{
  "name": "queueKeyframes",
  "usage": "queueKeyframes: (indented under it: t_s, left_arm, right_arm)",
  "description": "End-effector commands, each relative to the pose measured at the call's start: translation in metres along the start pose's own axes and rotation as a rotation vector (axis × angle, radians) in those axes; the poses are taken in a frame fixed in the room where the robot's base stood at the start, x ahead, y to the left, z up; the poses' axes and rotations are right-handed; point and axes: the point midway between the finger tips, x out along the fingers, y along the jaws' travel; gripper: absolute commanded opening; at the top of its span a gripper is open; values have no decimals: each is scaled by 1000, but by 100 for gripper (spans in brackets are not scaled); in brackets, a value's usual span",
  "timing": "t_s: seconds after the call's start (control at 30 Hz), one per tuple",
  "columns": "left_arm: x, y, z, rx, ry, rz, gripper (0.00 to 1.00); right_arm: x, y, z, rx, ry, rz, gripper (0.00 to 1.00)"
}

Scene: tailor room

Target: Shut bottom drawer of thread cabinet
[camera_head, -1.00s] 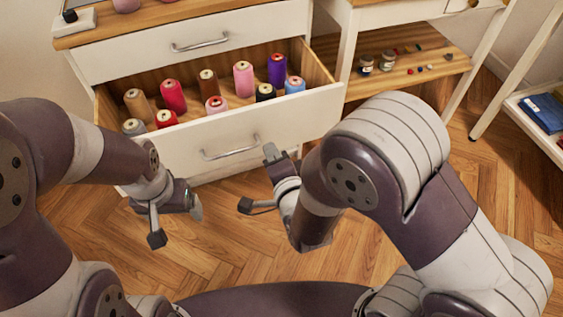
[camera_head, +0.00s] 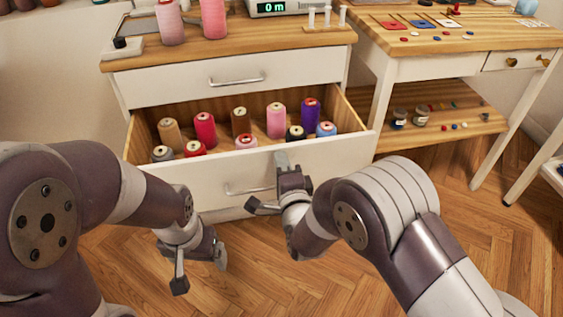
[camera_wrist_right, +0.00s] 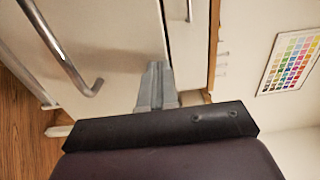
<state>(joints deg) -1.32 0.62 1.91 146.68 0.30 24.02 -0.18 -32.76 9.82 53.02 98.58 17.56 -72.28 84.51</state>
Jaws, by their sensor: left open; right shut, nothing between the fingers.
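The thread cabinet's bottom drawer (camera_head: 330,152) is pulled out and holds several thread spools (camera_head: 205,130). Its white front carries a metal handle (camera_head: 240,190), which also shows in the right wrist view (camera_wrist_right: 62,50). My right gripper (camera_head: 282,160) is shut and empty. Its tips overlap the drawer front, right of the handle, near the top edge; I cannot tell whether they touch. In the right wrist view the shut fingers (camera_wrist_right: 155,85) point at the white front. My left gripper (camera_head: 200,272) is open and empty, low in front of the cabinet's left side.
The cabinet's upper drawer (camera_head: 240,78) is closed. Large spools (camera_head: 170,22) and a scale (camera_head: 272,8) stand on the cabinet top. A wooden table (camera_head: 450,45) with a lower shelf stands to the right. The floor (camera_head: 430,185) in front is clear.

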Motion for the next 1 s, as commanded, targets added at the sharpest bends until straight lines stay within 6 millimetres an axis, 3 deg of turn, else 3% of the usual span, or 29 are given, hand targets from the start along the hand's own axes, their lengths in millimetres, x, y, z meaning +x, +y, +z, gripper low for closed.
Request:
queueKeyframes:
  t_s: [0.57,0.77,1.0]
  left_arm:
    - [3,0,0,0,0,0,86]
    - [13,0,2,0,0,0,86]
    - [30,0,4,0,0,0,86]
  right_arm:
    - [10,1,0,0,1,0,0]
    - [36,3,0,0,0,-2,0]
    - [92,4,-1,0,2,-2,0]
